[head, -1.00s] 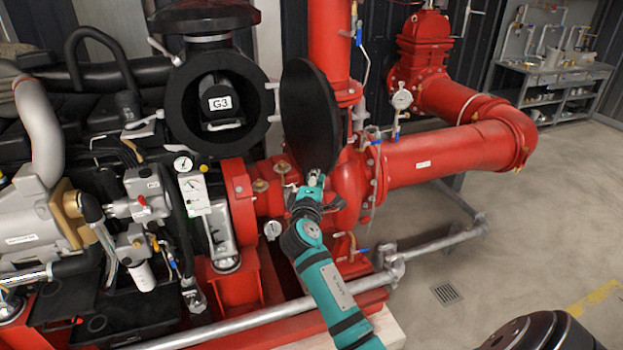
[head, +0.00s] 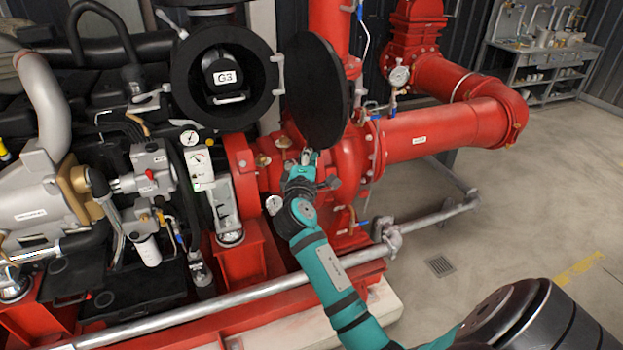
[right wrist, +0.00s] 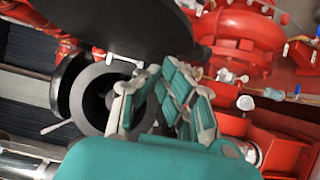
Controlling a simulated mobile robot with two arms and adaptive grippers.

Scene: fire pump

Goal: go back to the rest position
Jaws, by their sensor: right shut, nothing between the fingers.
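My right gripper (head: 306,160) is shut and empty in the head view, in front of the red pump, just below the open black round lid (head: 317,90). In the right wrist view its teal and grey fingers (right wrist: 165,88) come together in the middle. The black round housing (head: 262,98) with the part marked G3 (head: 224,77) stands open to the left of the lid. The housing also shows in the right wrist view (right wrist: 92,88), beyond the fingers. My left gripper does not show.
A red pipe (head: 430,142) runs right from the pump. A grey rail (head: 285,290) crosses low in front of the engine. A workbench (head: 540,65) stands at the far right. The floor around the drain (head: 440,266) is clear.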

